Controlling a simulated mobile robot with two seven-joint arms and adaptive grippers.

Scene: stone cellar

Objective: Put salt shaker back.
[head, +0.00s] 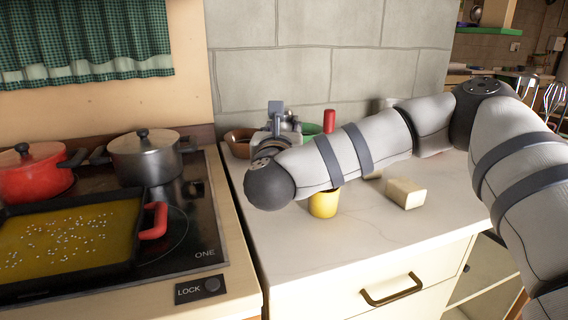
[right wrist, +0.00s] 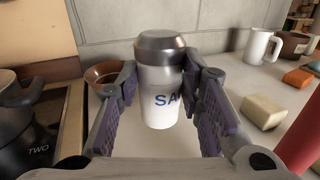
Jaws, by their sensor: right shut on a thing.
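The salt shaker (right wrist: 158,100) is a white cylinder with a grey metal cap and blue letters "SA". In the right wrist view it stands upright between the two fingers of my right gripper (right wrist: 160,77), which is shut on it. In the head view my right gripper (head: 277,118) is over the back left of the counter, and my arm and gripper hide most of the shaker. I cannot tell whether the shaker's base touches the counter. My left gripper is not in view.
A brown bowl (head: 238,142) is just left of my gripper, a green bowl (head: 312,129) and red bottle (head: 329,120) to its right. A yellow cup (head: 323,204) and pale block (head: 405,193) stand nearer. The hob (head: 205,235) with pots is left. The counter's front (head: 300,250) is clear.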

